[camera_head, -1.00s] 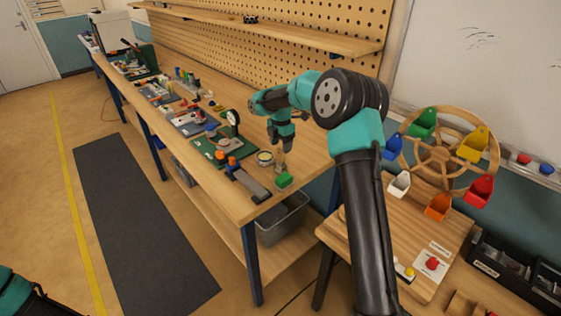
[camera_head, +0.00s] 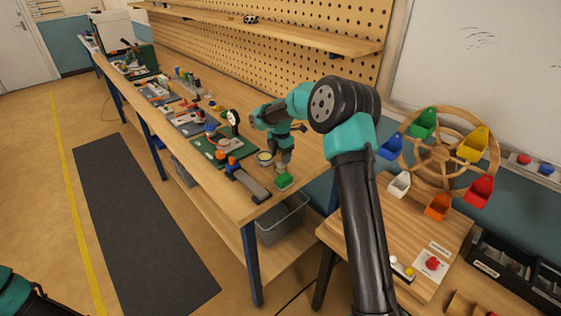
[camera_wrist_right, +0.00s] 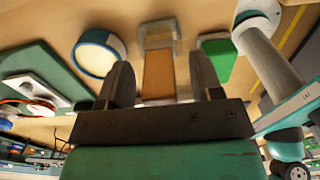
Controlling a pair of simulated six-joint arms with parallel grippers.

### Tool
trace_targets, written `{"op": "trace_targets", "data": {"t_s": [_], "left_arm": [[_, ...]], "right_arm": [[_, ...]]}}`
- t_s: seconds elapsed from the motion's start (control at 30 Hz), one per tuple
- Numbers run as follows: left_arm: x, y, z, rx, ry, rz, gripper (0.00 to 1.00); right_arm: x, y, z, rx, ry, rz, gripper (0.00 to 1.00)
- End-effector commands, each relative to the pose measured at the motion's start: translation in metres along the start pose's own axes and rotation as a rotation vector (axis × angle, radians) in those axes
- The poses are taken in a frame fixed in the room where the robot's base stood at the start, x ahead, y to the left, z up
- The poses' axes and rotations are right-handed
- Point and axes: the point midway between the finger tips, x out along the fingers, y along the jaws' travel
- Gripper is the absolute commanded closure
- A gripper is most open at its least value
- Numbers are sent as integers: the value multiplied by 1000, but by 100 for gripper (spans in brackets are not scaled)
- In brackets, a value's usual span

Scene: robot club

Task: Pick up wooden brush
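The wooden brush (camera_wrist_right: 158,78) shows in the right wrist view as a brown and tan upright piece, with a paler block at its far end. In the head view it is small and partly hidden under my right gripper (camera_head: 284,163), near the bench's front corner. In the right wrist view my right gripper's two dark fingers (camera_wrist_right: 161,66) stand apart on either side of the brush, with a visible gap on both sides. Only part of my left arm (camera_head: 22,296) shows at the lower left of the head view; its gripper is out of view.
A green block (camera_head: 284,181) lies close to the brush, and a round tin (camera_head: 265,158) stands to its left. A dark grey bar-shaped tool (camera_head: 250,185) lies near the front edge. A coloured wheel (camera_head: 440,150) stands on a separate table at right.

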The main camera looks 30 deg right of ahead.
Motion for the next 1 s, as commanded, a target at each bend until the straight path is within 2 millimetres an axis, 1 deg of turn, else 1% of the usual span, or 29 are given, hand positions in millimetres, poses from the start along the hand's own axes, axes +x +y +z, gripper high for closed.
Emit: {"op": "trace_targets", "data": {"t_s": [0.03, 0.07, 0.5, 0.57, 0.83, 1.0], "left_arm": [[0, 0, 0, 0, 0, 0, 57], [0, 0, 0, 0, 0, 0, 57], [0, 0, 0, 0, 0, 0, 57], [0, 0, 0, 0, 0, 0, 57], [0, 0, 0, 0, 0, 0, 57], [0, 0, 0, 0, 0, 0, 57]], "right_arm": [[0, 0, 0, 0, 0, 0, 44], [0, 0, 0, 0, 0, 0, 47], [0, 0, 0, 0, 0, 0, 89], [0, 0, 0, 0, 0, 0, 94], [-1, 0, 0, 0, 0, 1, 94], [-9, 0, 0, 0, -1, 2, 94]]}}
